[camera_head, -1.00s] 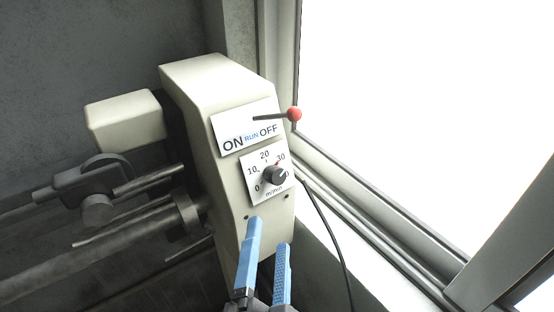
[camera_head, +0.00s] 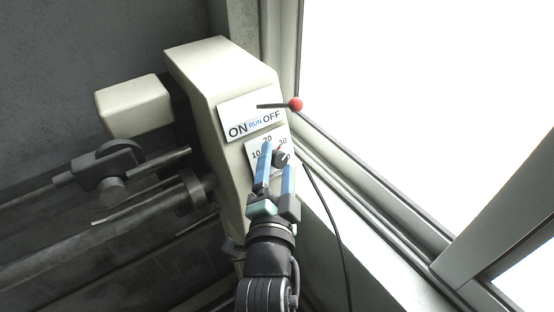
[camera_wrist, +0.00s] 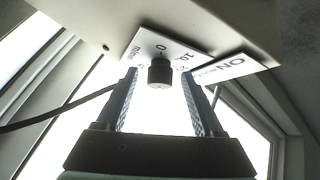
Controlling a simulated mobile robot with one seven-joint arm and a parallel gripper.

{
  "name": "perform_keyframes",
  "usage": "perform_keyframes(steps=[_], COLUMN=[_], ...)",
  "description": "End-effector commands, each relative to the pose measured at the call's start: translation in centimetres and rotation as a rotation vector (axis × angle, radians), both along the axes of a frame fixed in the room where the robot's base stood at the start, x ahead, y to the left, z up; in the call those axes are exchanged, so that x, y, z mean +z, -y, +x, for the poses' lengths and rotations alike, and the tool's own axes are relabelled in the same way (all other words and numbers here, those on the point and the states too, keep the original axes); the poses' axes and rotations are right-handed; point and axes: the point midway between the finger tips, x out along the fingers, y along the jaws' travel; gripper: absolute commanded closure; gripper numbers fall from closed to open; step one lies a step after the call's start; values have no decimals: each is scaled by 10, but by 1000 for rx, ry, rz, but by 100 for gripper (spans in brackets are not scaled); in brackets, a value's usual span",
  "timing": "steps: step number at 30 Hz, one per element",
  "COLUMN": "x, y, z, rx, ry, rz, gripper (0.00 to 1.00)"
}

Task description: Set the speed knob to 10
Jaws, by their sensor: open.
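The speed knob (camera_head: 281,158) is a small dark round knob on a white dial plate (camera_head: 254,150) marked 10, 20 and 30, on the cream machine housing. My gripper (camera_head: 278,158) is open at the dial, its blue fingers at either side of the knob and covering part of the scale. In the wrist view the knob (camera_wrist: 159,72) shows between the two fingertips (camera_wrist: 160,80), with gaps on both sides. The 0 and 10 marks show above it. I cannot tell where the knob points.
Above the dial, an ON RUN OFF plate (camera_head: 250,122) has a lever with a red ball (camera_head: 296,104) sticking out to the right. A black cable (camera_head: 338,235) hangs right of my arm. A window frame (camera_head: 375,210) stands at the right, and metal rods (camera_head: 140,200) lie at the left.

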Motion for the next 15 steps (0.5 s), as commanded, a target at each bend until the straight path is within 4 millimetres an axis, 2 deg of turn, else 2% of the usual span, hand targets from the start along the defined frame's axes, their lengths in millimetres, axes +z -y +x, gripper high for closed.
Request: perform_keyframes(steps=[8,15], x=[0,0], y=[0,0], z=[1,1], rx=[0,0], ry=[0,0], rz=[0,0], gripper=[31,72])
